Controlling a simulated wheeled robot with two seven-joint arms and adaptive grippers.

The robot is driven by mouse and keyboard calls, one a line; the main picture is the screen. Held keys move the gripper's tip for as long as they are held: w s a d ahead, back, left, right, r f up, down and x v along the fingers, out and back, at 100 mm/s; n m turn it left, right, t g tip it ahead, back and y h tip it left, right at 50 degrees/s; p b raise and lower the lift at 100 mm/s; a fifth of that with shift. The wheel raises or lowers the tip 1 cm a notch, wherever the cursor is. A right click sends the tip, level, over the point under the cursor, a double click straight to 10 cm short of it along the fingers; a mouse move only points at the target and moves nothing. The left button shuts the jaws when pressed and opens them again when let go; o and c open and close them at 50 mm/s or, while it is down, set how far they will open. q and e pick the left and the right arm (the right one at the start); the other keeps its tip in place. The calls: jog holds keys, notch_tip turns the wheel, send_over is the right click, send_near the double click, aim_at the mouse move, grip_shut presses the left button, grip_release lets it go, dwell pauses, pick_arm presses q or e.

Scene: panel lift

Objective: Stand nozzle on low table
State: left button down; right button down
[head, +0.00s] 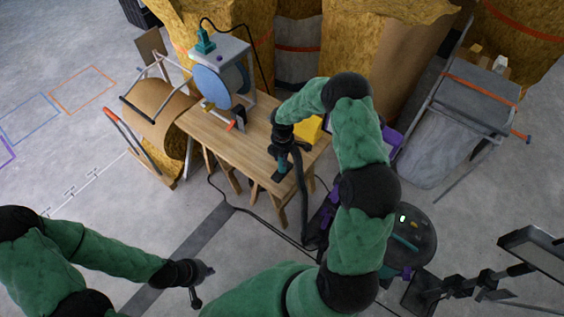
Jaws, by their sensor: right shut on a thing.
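The low table (222,146) is a wooden workbench left of centre. The nozzle (281,174), with a dark tube and a teal foot, is upright over the table's right front part. A black hose runs down from it past the table's front edge. I cannot tell whether its foot touches the tabletop. My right gripper (283,140) is shut on the upper part of the nozzle; my dark wrist partly hides the grip. My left gripper (203,285) is open and empty, low over the floor in front of the table.
A machine with a blue disc (214,86) takes up the table's back left. A yellow object (308,128) sits at its right end, partly hidden. A dark round vacuum (408,235) stands right of my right arm. A grey cart (470,95) is at right.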

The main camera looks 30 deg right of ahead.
jog(key=shift+f+b, duration=0.4)
jog(key=shift+f, duration=1.05)
jog(key=shift+f, duration=0.15)
jog(key=c, duration=0.9)
grip_release()
jog(key=shift+a, duration=0.1)
